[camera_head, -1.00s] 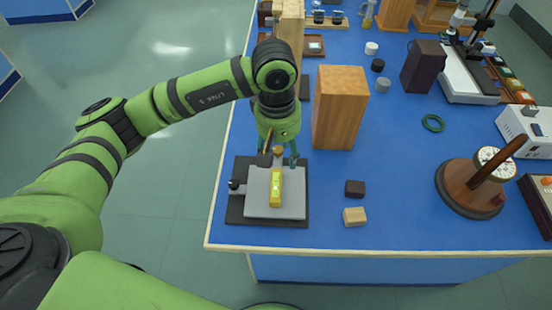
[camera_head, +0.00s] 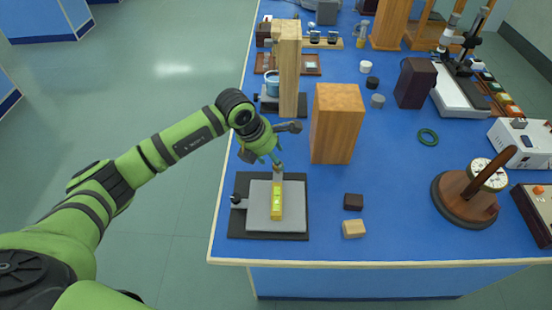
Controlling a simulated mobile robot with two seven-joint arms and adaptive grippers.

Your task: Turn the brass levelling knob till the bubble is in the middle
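A yellow spirit level (camera_head: 277,210) lies lengthwise on a grey plate (camera_head: 258,212) over a black base (camera_head: 242,220), near the table's front left corner. Its vial is greenish; the bubble's exact place is too small to tell. The brass levelling knob (camera_head: 279,167) shows small at the back edge of the plate, partly hidden by my gripper. My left gripper (camera_head: 276,159) comes down from the upper left, tilted, with its fingertips at the knob. Whether they are shut on it cannot be made out. My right gripper is out of view.
A tall wooden block (camera_head: 337,124) stands close right of my gripper, and another (camera_head: 290,70) behind. A dark block (camera_head: 353,202) and a pale block (camera_head: 354,229) lie right of the base. A round wooden stand with a dial (camera_head: 465,200) is farther right.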

